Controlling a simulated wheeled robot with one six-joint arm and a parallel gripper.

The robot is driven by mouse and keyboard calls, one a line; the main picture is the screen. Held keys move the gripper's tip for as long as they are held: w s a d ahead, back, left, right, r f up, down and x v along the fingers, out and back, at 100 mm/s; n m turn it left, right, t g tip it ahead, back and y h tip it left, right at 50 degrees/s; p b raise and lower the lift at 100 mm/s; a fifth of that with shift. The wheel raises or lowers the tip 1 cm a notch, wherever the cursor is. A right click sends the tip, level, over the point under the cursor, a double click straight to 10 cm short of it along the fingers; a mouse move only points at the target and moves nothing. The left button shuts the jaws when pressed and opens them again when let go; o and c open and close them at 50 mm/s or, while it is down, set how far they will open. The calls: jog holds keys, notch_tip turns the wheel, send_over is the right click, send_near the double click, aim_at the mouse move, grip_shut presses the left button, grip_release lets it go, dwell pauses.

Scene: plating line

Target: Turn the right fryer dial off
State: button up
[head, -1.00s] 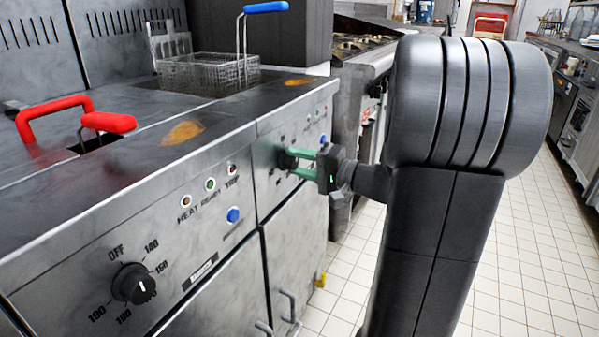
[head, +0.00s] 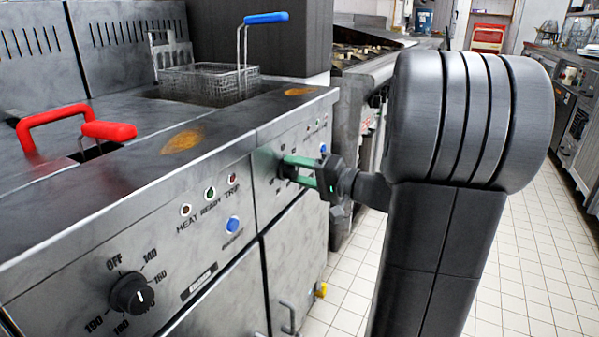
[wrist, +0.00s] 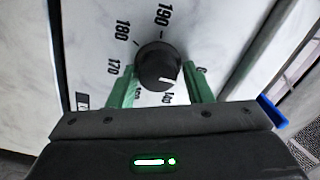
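The right fryer dial (wrist: 158,64) is a round black knob on the steel front panel, with a white pointer mark. In the wrist view the mark points down toward the 140 label. My gripper (wrist: 162,86) has green fingers, one on each side of the dial. They are apart, with the knob between them; I cannot tell whether they touch it. In the head view my gripper (head: 288,168) is at the right fryer's panel and mostly hides the dial. The left fryer dial (head: 132,293) is black, with its mark pointing right, near 150 or 160.
A blue button (head: 233,224) and several indicator lights are on the left panel. A red-handled basket (head: 108,131) and a blue-handled wire basket (head: 210,82) sit in the fryers. A range (head: 358,62) stands beyond. The tiled floor (head: 520,260) on the right is clear.

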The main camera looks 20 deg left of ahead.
jog(key=shift+o, duration=0.8)
jog(key=shift+a, duration=0.1)
jog(key=shift+f, duration=0.1)
jog(key=s+d+p, duration=0.1)
jog(key=d+p, duration=0.2)
jog(key=d, duration=1)
jog(key=shift+d, duration=0.4)
jog(key=shift+a, duration=0.1)
jog(key=a+b, duration=0.1)
jog(key=a, duration=0.3)
jog(key=a+b, duration=0.1)
jog(key=a, duration=0.4)
jog(key=w+a+b, duration=0.1)
jog(key=a, duration=0.3)
jog(key=shift+a, duration=0.25)
